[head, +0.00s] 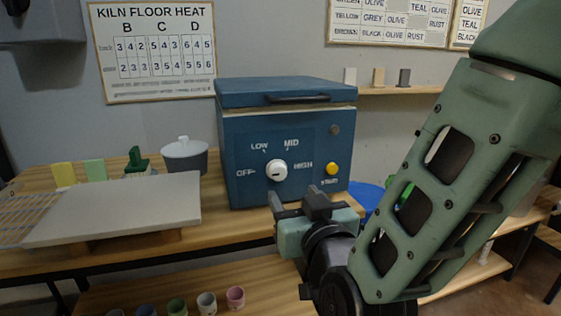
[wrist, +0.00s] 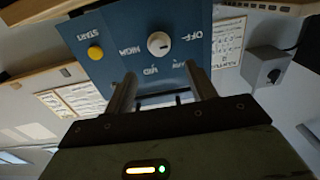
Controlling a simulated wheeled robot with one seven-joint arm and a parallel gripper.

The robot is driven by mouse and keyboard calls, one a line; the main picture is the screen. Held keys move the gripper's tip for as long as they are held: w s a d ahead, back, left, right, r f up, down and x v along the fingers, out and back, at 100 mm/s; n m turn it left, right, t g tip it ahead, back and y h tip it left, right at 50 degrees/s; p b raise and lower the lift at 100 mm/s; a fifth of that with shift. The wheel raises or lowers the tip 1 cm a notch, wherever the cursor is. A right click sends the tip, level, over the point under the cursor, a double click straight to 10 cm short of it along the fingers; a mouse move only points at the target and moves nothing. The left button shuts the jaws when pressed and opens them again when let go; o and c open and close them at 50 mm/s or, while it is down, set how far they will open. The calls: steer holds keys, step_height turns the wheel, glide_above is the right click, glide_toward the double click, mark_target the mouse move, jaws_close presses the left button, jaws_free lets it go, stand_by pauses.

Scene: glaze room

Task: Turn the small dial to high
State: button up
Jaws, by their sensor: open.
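The small white dial (head: 276,171) is on the front of the blue kiln (head: 240,195), with OFF, LOW, MID and HIGH printed around it from left to right. A short dark mark shows on the dial, but I cannot surely tell which label it points to. In the wrist view the dial (wrist: 158,43) appears upside down, beyond the fingertips. My gripper (head: 294,198) is open and empty, in front of the kiln and below the dial to its right. Its two fingers (wrist: 161,84) are apart and do not touch the dial.
A yellow START button (head: 332,169) is right of the dial. A pale board (head: 120,210), a lidded grey pot (head: 185,156) and a green brush (head: 137,161) are left of the kiln. Several small cups (head: 206,303) stand on the lower shelf. A grey box with a dark knob (wrist: 266,68) is on the wall.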

mark_target(280, 174)
steer(key=x, duration=0.9)
steer(key=shift+w+f, duration=0.15)
steer(key=shift+w, duration=0.3)
steer(key=c, duration=0.8)
